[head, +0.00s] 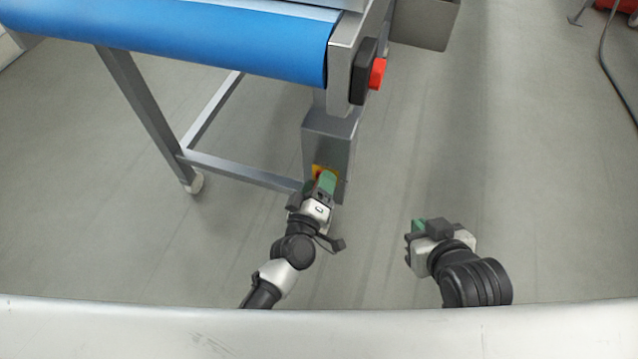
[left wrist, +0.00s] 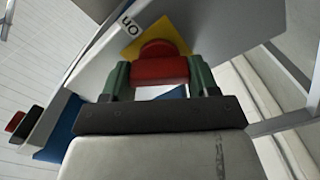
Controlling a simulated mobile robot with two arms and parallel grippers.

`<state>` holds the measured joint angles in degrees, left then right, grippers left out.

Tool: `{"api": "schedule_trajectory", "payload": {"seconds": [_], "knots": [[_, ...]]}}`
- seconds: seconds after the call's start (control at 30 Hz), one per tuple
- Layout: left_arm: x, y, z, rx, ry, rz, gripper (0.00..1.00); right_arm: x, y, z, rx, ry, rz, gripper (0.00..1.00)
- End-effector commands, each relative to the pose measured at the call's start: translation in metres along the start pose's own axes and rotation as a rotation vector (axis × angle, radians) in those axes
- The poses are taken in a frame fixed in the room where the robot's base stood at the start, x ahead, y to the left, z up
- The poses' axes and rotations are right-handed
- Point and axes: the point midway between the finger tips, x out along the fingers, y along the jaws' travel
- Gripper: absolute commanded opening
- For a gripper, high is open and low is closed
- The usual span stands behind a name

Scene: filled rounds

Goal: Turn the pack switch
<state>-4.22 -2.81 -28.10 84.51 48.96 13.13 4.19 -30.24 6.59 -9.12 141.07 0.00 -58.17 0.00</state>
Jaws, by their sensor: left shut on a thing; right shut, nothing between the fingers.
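The pack switch is a red rotary knob (left wrist: 160,67) on a yellow plate (left wrist: 178,30), mounted on a grey metal box (head: 330,138) under the end of the conveyor. In the head view the fingers hide most of the knob. My right gripper (head: 416,228) is shut and empty, apart from the box, to the right over the floor.
A conveyor with a blue belt (head: 200,38) stands at the upper left on grey metal legs (head: 150,115). A red button (head: 377,73) on a black housing sits on its end. A grey bin (head: 425,22) is behind.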

Motion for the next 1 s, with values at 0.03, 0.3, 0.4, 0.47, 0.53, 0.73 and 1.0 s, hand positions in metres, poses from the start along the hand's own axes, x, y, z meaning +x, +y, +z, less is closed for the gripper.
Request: {"api": "schedule_trajectory", "payload": {"seconds": [0.03, 0.3, 0.4, 0.47, 0.53, 0.73, 1.0], "knots": [[-0.0004, -0.0008, 0.0003, -0.015, 0.0, -0.001, 0.36, 0.0002, -0.0001, -0.0001, 0.0, 0.003, 0.0, 0.0], [-0.0004, -0.001, 0.0003, -0.055, -0.001, -0.001, 0.36, 0.0003, -0.0006, -0.0018, 0.0, 0.014, -0.002, 0.0], [-0.0005, -0.0011, 0.0003, -0.056, -0.001, -0.001, 0.36, 0.0004, -0.0008, -0.002, 0.0, 0.015, -0.002, 0.0], [-0.0005, -0.0011, 0.0003, -0.055, -0.001, -0.001, 0.36, 0.0004, -0.0009, -0.002, 0.0, 0.015, -0.002, 0.0], [-0.0005, -0.0011, 0.0003, -0.055, -0.001, -0.001, 0.36, 0.0004, -0.001, -0.002, 0.0, 0.015, -0.002, 0.0], [-0.0004, -0.0011, 0.0003, -0.054, -0.001, -0.001, 0.78, 0.0005, -0.0011, -0.0016, -0.001, 0.013, -0.003, 0.0], [-0.0002, -0.0007, 0.0001, -0.054, -0.001, -0.001, 0.85, 0.0005, -0.0012, -0.0013, -0.001, 0.011, -0.003, 0.0]]}}
